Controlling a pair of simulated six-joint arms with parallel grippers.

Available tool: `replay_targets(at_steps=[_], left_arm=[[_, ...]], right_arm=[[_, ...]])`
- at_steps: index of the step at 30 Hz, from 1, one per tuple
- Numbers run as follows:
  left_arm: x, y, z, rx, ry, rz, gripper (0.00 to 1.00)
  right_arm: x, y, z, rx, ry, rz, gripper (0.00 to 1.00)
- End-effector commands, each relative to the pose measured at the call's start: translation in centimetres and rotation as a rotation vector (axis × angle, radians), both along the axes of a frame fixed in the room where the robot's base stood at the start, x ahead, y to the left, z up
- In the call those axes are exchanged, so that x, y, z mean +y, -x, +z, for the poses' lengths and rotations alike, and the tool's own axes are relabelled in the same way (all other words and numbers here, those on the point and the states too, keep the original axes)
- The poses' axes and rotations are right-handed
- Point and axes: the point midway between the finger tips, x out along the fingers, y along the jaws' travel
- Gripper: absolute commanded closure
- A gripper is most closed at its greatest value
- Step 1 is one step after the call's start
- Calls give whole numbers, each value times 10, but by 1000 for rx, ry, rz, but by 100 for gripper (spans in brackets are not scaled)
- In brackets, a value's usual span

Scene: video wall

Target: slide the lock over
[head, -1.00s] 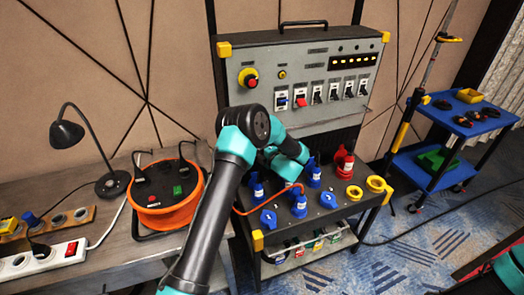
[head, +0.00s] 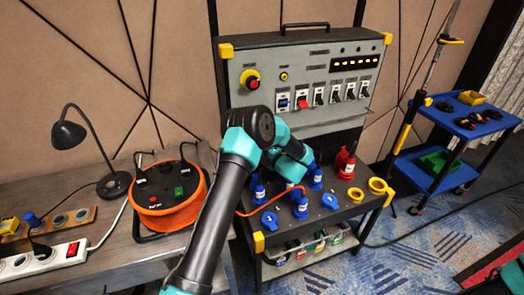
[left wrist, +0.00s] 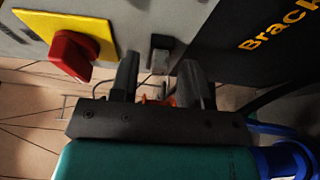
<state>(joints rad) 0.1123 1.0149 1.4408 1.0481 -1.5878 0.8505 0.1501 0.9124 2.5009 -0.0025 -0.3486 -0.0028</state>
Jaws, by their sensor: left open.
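My left gripper (left wrist: 158,78) is open in the left wrist view, its two dark fingers pointing up at the underside of a grey panel. A small grey tab (left wrist: 161,50) lies just beyond the gap between the fingers; it may be the lock, but I cannot be sure. I cannot tell whether the fingers touch it. A red rotary handle (left wrist: 72,56) on a yellow plate (left wrist: 35,22) is left of the fingers. In the head view my left arm hides its own gripper in front of the grey switch panel (head: 318,52).
A black workbench (head: 330,222) below the panel carries several blue plugs and a red plug (head: 345,165). An orange cable reel (head: 168,212) and a black lamp (head: 70,134) stand on the left table. A blue cart (head: 425,180) is at right.

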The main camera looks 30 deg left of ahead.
Motion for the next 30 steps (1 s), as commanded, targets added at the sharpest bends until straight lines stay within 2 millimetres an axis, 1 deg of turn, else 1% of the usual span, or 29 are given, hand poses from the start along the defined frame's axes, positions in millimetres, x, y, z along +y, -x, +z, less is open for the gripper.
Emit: replay_targets(at_steps=[5,8,24,30], left_arm=[[-16,4,0,0,0,-2,57],[-31,8,0,2,-1,-4,57],[-131,36,0,2,-1,-6,57],[-158,44,0,0,0,-4,57]], right_arm=[[0,0,0,0,0,0,100],[0,0,0,0,0,0,100],[0,0,0,0,0,0,100],[0,0,0,0,0,0,100]])
